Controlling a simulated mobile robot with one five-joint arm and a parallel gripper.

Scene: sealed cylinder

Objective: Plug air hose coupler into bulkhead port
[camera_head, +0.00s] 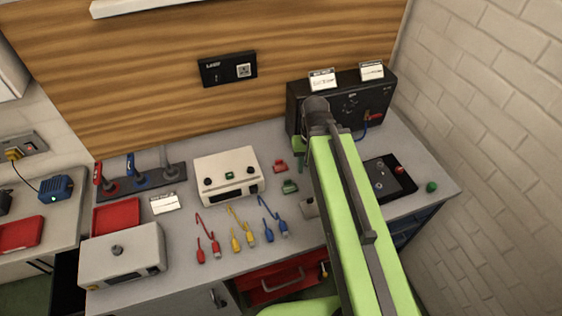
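A black box (298,92) stands at the back right of the bench, with two white label cards on top. Its front face carries small fittings that are too small to tell apart as ports. On its right side a red fitting (373,116) shows with a short blue hose (363,132) below it. I cannot tell whether this is the air hose coupler. My green arm reaches from the lower right to the box. My gripper (299,146) is near the box's lower left front, mostly hidden by the arm's grey end joint. Its fingers, and anything between them, cannot be made out.
A black panel (398,184) with a red knob lies right of my arm; a green knob (431,187) is beside it. A white instrument box (229,175), red and green clips, and coloured leads (268,228) lie to the left. A brick wall bounds the right.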

